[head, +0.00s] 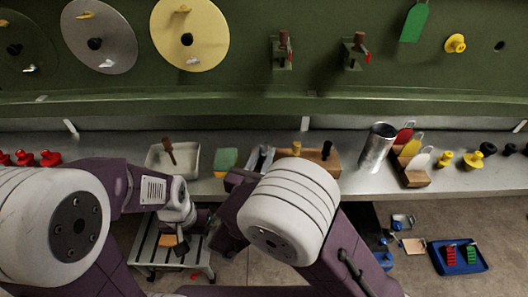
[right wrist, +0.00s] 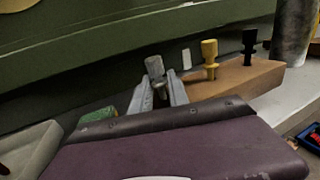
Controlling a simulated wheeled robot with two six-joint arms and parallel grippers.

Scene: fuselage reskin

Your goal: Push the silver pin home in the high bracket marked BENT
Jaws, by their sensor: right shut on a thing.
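The silver pin (right wrist: 156,70) stands between the fingers of my right gripper (right wrist: 162,97), which is shut on it. In the head view my right gripper (head: 260,157) is at the left end of a wooden block; whether the pin's lower end is in the block is hidden. No BENT marking is readable. My left gripper (head: 177,244) hangs low above a slatted stool; its fingers are unclear.
The wooden block (head: 318,166) holds a yellow pin (head: 297,147) and a black pin (head: 327,149). A pale tray (head: 160,164) and a green pad (head: 226,160) lie left of it. A metal cylinder (head: 377,148) stands right. The slatted stool (head: 143,256) is below the bench.

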